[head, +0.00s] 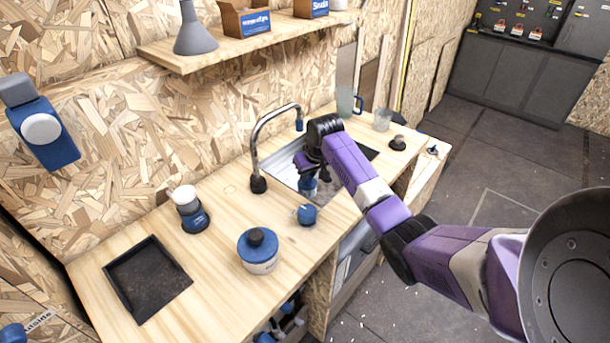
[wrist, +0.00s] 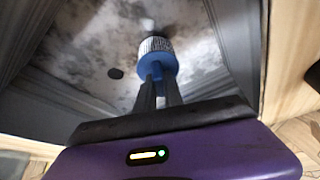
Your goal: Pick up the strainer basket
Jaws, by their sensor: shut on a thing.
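The strainer basket (wrist: 156,58) is a small piece with a blue ring and a grey ribbed or mesh part. In the wrist view my gripper (wrist: 158,80) is shut on its blue part. The basket is over the grey sink basin (wrist: 85,75); I cannot tell whether it touches the basin floor. In the head view my gripper (head: 309,172) reaches down into the sink (head: 285,172), and a blue bit of the basket (head: 308,186) shows below it. My wrist hides part of the sink.
A curved faucet (head: 262,140) stands at the sink's back left. A blue-lidded pot (head: 258,252), a small blue item (head: 306,214) and a blue-and-white container (head: 190,208) stand on the wooden counter. A jug (head: 346,103) and a glass (head: 382,120) stand beyond the sink. A shelf (head: 215,55) hangs above.

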